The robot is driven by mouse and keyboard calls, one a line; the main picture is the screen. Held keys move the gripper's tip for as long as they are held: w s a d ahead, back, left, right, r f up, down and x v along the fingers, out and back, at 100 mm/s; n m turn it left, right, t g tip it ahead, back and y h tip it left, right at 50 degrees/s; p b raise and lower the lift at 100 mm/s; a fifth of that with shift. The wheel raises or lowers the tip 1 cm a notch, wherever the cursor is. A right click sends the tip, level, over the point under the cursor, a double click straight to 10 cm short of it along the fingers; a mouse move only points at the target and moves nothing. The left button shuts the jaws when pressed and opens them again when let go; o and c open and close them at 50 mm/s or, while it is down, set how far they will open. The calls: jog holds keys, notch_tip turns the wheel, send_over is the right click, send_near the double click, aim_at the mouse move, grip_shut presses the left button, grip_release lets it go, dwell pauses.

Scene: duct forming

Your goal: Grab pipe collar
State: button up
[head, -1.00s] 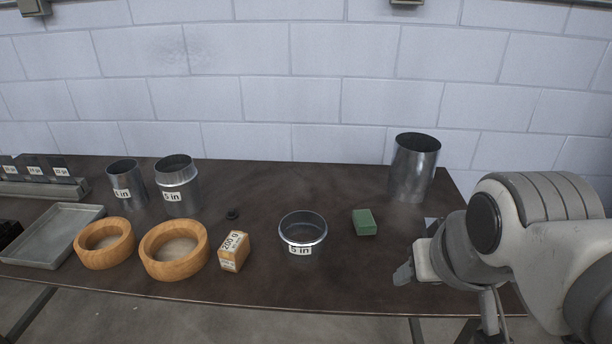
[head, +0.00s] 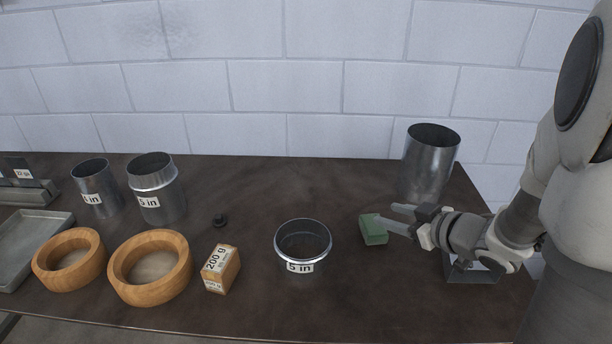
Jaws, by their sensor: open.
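The pipe collar is a short, shiny metal ring (head: 303,243) with a "5 in" label on its front, standing upright on the dark table in the head view. My gripper (head: 391,220) is to the right of the collar, with its fingers pointing left. It is open, with its fingertips close to a green block (head: 373,230). I cannot tell whether a finger touches the block. The gripper is apart from the collar.
A tall metal pipe (head: 429,163) stands behind my gripper. A "200 g" block (head: 221,269), two wooden rings (head: 150,291) (head: 68,284), two labelled metal pipes (head: 157,205) (head: 96,203), a small black knob (head: 220,220) and a grey tray (head: 30,252) are to the left. Bare table surrounds the collar.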

jog(key=s+a+f+n+g+y, duration=0.1)
jog(key=s+a+f+g+y, duration=0.1)
jog(key=s+a+f+y, duration=0.1)
jog(key=b, duration=0.2)
send_near(311, 226)
jog(key=shift+w+a+f+y, duration=0.4)
jog(key=shift+w+a+f, duration=0.2)
jog(key=shift+w+a, duration=0.25)
jog(key=x, duration=0.5)
jog(key=shift+d+f+b, duration=0.1)
jog(key=shift+f+b, duration=0.05)
jog(key=shift+b, duration=0.25)
grip_shut()
